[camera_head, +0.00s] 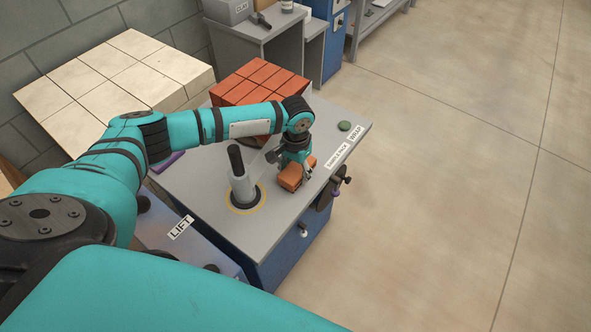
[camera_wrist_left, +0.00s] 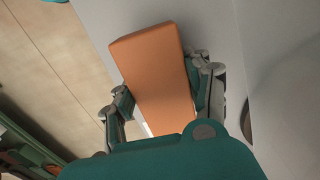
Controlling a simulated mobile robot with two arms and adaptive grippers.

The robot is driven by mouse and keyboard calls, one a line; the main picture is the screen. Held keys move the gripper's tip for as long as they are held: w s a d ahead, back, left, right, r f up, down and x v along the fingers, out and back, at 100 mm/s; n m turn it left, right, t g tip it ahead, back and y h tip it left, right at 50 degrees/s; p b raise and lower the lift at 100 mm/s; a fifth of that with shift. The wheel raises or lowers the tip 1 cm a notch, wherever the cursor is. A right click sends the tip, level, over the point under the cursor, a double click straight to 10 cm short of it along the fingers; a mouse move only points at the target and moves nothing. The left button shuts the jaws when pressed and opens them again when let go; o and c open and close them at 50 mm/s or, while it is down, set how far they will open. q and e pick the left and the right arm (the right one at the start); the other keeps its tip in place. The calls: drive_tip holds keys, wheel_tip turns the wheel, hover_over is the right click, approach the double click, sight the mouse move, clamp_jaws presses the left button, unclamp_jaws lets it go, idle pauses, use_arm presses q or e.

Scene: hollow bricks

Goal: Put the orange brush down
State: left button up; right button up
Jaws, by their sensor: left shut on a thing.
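The orange brush (camera_head: 290,178) is a block with a plain orange face, near the right front edge of the grey worktable (camera_head: 210,168). My left gripper (camera_head: 300,170) is shut on it from above. In the left wrist view the brush (camera_wrist_left: 155,70) lies between the two fingers of the left gripper (camera_wrist_left: 160,95), one finger along each long side. The brush is at or just above the tabletop; I cannot tell whether it touches. Its underside is hidden. My right gripper is not in view.
A stack of red bricks (camera_head: 262,78) sits behind my arm. A small green round thing (camera_head: 345,126) is near the right edge. Pale blocks (camera_head: 115,75) stand at left.

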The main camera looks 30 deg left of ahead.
sight(296, 169)
use_arm(q)
drive_tip(key=o, duration=1.5)
drive_tip(key=shift+f, duration=0.15)
drive_tip(key=shift+c, duration=0.2)
wheel_tip(296, 169, up, 12)
drive_tip(key=b, duration=0.1)
drive_tip(key=shift+r, duration=0.2)
